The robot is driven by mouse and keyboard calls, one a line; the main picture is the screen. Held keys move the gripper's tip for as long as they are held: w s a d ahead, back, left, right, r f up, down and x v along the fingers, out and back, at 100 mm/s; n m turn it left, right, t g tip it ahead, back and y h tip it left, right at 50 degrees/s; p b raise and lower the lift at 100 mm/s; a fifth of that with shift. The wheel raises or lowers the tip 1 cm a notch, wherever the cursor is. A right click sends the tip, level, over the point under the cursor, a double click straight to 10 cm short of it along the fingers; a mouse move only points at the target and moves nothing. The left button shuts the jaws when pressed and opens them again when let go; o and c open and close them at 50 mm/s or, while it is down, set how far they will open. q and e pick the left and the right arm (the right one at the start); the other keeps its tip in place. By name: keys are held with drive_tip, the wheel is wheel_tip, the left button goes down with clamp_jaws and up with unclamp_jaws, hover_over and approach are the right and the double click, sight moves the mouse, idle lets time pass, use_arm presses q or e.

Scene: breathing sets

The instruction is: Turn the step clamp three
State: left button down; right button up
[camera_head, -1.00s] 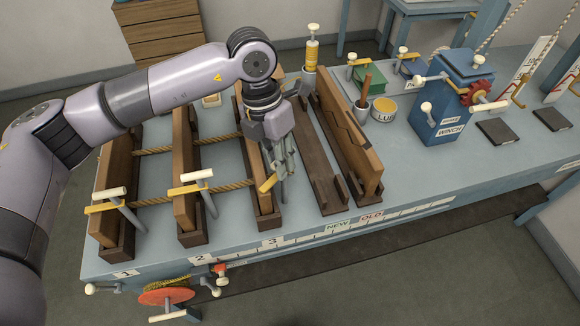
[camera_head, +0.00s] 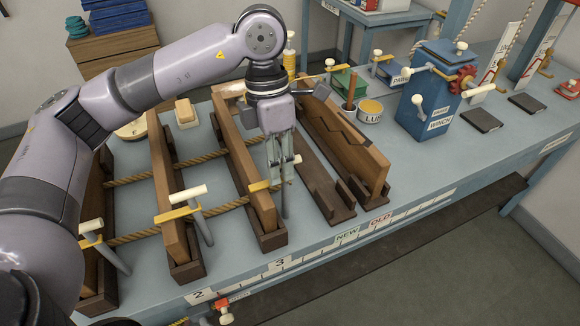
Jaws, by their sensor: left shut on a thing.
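Step clamp three (camera_head: 260,186) has a yellow bar, a pale end and a grey rod. It sits at the near end of the third wooden plank (camera_head: 236,150), above the label 3. My left gripper (camera_head: 280,180) points down from above and is shut on the clamp's top; its fingers hide most of the handle. Two similar clamps are on the planks to the left: one on the second plank (camera_head: 180,212) and one at the left edge (camera_head: 92,232), partly behind my arm. My right gripper is out of view.
Ropes (camera_head: 140,236) run between the planks. Right of the clamp stand an empty dark channel (camera_head: 325,190) and a notched plank (camera_head: 350,150). A lube tin (camera_head: 369,111) and a blue winch (camera_head: 425,100) stand farther right.

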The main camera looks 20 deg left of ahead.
use_arm(q)
drive_tip(key=shift+d+r, duration=0.1)
idle(0.3)
drive_tip(key=c, duration=1.6)
unclamp_jaws()
wheel_tip(320, 180, up, 12)
drive_tip(key=w+a, duration=0.1)
drive_tip(key=shift+w+a, duration=0.25)
drive_tip(key=shift+w, duration=0.1)
